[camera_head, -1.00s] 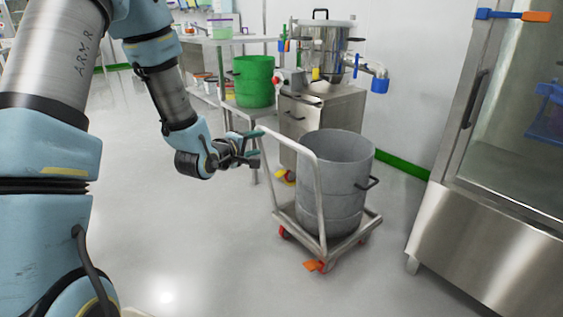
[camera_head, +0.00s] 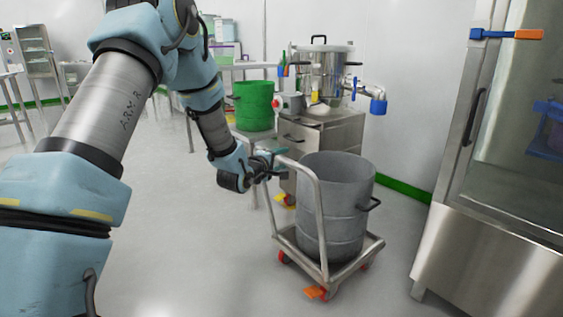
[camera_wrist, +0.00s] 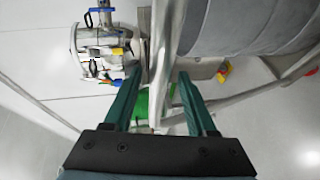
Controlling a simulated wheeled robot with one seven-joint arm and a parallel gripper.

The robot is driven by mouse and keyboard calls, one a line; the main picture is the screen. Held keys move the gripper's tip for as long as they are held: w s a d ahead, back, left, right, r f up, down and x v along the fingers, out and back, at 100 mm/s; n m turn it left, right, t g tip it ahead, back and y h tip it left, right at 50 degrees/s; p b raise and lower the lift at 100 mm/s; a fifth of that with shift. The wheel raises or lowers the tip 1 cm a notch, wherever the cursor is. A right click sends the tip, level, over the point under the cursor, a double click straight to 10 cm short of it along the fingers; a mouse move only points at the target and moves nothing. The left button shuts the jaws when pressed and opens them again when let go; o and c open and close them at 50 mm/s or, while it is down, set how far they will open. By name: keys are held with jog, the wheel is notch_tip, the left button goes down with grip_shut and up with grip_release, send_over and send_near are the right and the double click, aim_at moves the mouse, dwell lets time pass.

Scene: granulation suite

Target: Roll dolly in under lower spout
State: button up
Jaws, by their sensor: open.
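The dolly (camera_head: 320,222) is a steel cart with a tubular push handle and red wheels, carrying a grey drum (camera_head: 338,205). It stands on the floor in front of the steel cabinet under the vessel. My gripper (camera_head: 274,164) is at the upper left of the push handle. In the wrist view, its two green fingers (camera_wrist: 160,82) are apart, with the handle bar (camera_wrist: 162,62) showing between them; I cannot tell whether they touch it. The drum (camera_wrist: 248,22) is at upper right there. The spout (camera_head: 378,104) has a blue end and sticks out right from the vessel.
The steel vessel (camera_head: 322,72) sits on a cabinet (camera_head: 335,140) behind the dolly. A green bucket (camera_head: 253,106) stands on a low stand to the left. A glass-doored steel cabinet (camera_head: 465,255) stands close on the right.

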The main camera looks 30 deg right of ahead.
grip_shut()
dwell(0.5)
dwell(1.0)
